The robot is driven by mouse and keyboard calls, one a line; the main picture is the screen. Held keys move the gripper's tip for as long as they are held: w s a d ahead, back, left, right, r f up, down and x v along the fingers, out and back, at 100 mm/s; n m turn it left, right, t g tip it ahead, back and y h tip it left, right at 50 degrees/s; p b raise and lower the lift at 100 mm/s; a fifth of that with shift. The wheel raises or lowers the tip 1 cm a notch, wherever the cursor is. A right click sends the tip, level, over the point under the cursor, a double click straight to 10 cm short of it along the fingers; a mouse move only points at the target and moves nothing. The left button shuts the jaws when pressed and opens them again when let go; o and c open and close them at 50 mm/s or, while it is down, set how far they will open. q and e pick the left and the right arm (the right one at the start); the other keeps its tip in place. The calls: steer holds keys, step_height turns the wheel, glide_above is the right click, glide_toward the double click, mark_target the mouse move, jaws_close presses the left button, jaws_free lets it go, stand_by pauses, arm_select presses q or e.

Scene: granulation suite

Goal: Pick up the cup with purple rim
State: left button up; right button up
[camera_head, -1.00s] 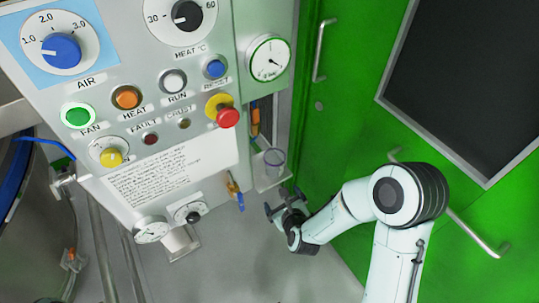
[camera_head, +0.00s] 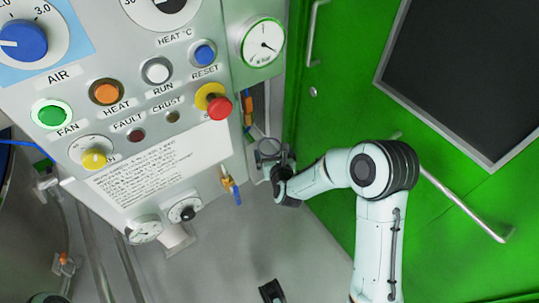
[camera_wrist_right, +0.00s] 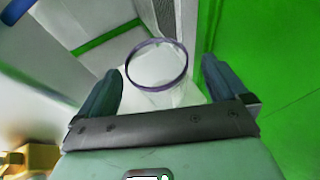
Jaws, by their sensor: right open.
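The clear cup with a purple rim (camera_wrist_right: 157,78) stands between the fingers of my right gripper (camera_wrist_right: 161,68) in the right wrist view. The fingers are open, one on each side of the cup, with a gap visible on the right side. In the head view the cup (camera_head: 268,146) is small and partly hidden by my right gripper (camera_head: 272,160), beside the control panel's lower right edge. A dark piece at the bottom edge of the head view seems to be the tip of my left gripper (camera_head: 271,291); its opening cannot be made out.
The control panel (camera_head: 150,150) with knobs and buttons stands left of the cup, with a red emergency button (camera_head: 219,106) and a small valve with a blue handle (camera_head: 232,188) near it. A green door (camera_head: 345,110) with a long handle (camera_head: 465,205) is on the right. Grey floor lies below.

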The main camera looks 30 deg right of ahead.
mark_target(268, 143)
steer(key=x, duration=0.4)
steer(key=shift+w+a+f, duration=0.1)
steer(key=shift+a+f, duration=0.05)
steer(key=c, duration=0.9)
steer(key=shift+c, duration=0.2)
